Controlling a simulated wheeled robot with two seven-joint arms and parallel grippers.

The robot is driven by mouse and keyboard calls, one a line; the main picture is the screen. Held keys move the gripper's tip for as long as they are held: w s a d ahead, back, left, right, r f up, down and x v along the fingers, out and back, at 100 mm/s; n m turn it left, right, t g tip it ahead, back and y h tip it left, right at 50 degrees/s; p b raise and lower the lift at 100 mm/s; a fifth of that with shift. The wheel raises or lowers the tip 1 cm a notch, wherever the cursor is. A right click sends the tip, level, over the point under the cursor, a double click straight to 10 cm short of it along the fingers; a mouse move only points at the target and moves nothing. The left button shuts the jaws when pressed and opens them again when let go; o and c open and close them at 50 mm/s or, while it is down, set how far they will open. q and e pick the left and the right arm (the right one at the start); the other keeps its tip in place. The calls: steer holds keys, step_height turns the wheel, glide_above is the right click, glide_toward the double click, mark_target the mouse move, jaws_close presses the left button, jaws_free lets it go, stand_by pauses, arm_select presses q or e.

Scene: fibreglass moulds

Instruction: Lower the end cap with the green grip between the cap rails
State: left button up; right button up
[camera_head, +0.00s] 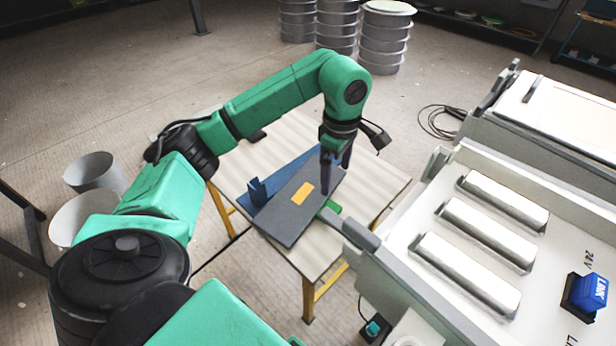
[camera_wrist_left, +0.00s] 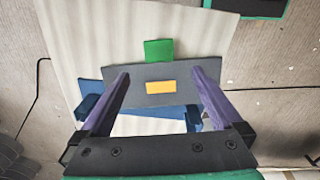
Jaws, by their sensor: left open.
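The end cap, a dark grey plate with an orange label (camera_head: 284,215), lies on the table over a blue base (camera_head: 290,173). It also shows in the wrist view (camera_wrist_left: 190,85). Its green grip (camera_head: 331,208) stands at one edge and shows clear of the fingers in the wrist view (camera_wrist_left: 158,50). Blue upright blocks, probably the cap rails, show beside the plate (camera_head: 257,190) and at the base's near side (camera_wrist_left: 90,107). My left gripper (camera_head: 336,167) is open, pointing down over the plate. Its purple fingers (camera_wrist_left: 160,76) are wide apart with nothing held. My right gripper is out of view.
The table (camera_head: 385,178) has bare room behind and right of the plate. A white casing with silver bars (camera_head: 485,235) and a blue block (camera_head: 588,292) fills the right. Grey buckets (camera_head: 95,170) stand left; stacked round tins (camera_head: 383,40) stand behind.

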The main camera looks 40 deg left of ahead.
mark_target(333, 209)
arm_select(q)
steer(key=f, duration=0.5)
steer(key=f+p, duration=0.1)
steer(key=f, duration=0.4)
steer(key=w+f+p, duration=0.1)
steer(key=f, duration=0.4)
steer(key=shift+f, duration=0.25)
steer(key=c, duration=1.5)
steer(key=shift+o, duration=0.2)
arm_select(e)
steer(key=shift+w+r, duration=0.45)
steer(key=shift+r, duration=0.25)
arm_select(q)
steer(key=shift+r, duration=0.15)
